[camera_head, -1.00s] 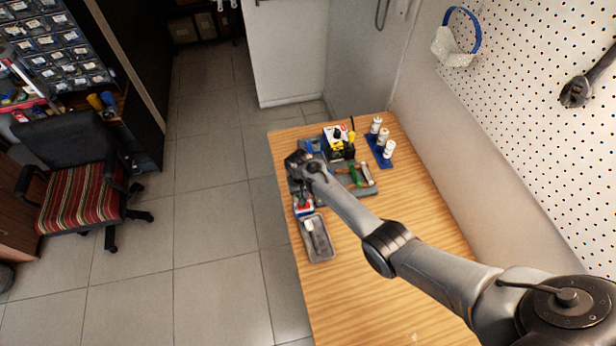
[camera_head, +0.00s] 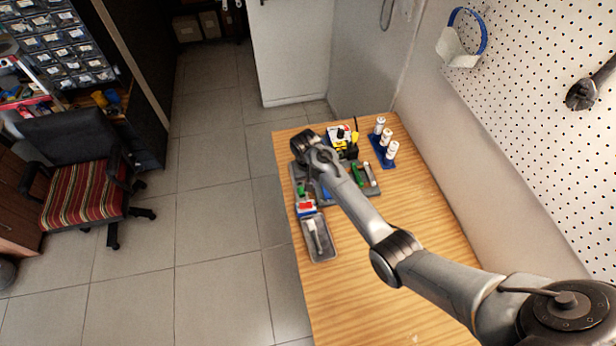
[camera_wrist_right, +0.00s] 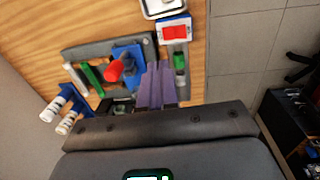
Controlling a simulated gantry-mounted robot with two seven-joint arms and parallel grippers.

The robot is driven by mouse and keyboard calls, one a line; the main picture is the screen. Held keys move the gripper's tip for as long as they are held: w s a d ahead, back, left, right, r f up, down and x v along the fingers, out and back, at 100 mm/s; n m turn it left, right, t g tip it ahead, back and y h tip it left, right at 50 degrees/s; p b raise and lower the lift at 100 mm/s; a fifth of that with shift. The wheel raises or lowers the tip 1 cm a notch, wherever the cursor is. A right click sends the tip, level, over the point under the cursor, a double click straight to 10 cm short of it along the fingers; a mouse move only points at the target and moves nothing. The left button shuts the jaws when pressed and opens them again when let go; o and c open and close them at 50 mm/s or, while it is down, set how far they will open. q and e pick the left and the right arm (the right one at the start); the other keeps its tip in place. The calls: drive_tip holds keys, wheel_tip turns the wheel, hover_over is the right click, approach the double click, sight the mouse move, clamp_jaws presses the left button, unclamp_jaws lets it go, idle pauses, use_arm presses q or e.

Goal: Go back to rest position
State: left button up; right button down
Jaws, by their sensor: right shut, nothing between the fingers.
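My right arm reaches from the lower right of the head view over the wooden table. Its dark gripper (camera_head: 305,146) is above the far left part of the table, over a grey tray (camera_head: 298,180); the fingertips are hidden there. In the right wrist view its purple-grey fingers (camera_wrist_right: 157,72) are together with nothing between them. A blue item with a red round part (camera_wrist_right: 115,70) shows beside the fingers, on the grey tray (camera_wrist_right: 98,45). My left gripper is not in view.
A small grey tray (camera_head: 331,246) stands at the table's left edge. A red, white and blue box (camera_head: 306,207) is beyond it. A blue rack (camera_head: 376,150) holds white bottles. The near part of the table (camera_head: 345,310) is clear. A pegboard wall (camera_head: 560,150) borders the right.

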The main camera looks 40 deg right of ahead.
drive_tip(key=s+f+g, duration=0.1)
drive_tip(key=s+f, duration=0.3)
drive_tip(key=s, duration=0.2)
drive_tip(key=s+f+g, duration=0.1)
drive_tip(key=s+f, duration=0.3)
drive_tip(key=s, duration=0.2)
drive_tip(key=s+a+f+g+p, duration=0.1)
drive_tip(key=s+f, duration=0.4)
drive_tip(key=s, duration=0.2)
drive_tip(key=shift+s+n, duration=0.1)
drive_tip(key=shift+n, duration=0.2)
drive_tip(key=shift+n+h, duration=0.3)
drive_tip(key=shift+n, duration=0.3)
drive_tip(key=s, duration=0.2)
drive_tip(key=s+a, duration=0.1)
drive_tip(key=s, duration=0.2)
drive_tip(key=s+a, duration=0.1)
drive_tip(key=s, duration=0.2)
drive_tip(key=shift+s+a+r, duration=0.15)
drive_tip(key=shift+r, duration=0.05)
drive_tip(key=s+a+r+n+t, duration=0.2)
drive_tip(key=s+a+r+t, duration=0.1)
drive_tip(key=s+a+r, duration=0.4)
drive_tip(key=w+a+r+n+t+y, duration=0.1)
drive_tip(key=w+r+t, duration=0.3)
drive_tip(key=r, duration=1.1)
drive_tip(key=shift+w+a+r+n+y+p, duration=0.15)
drive_tip(key=shift+w+n+y+p, duration=0.25)
drive_tip(key=shift+n, duration=0.5)
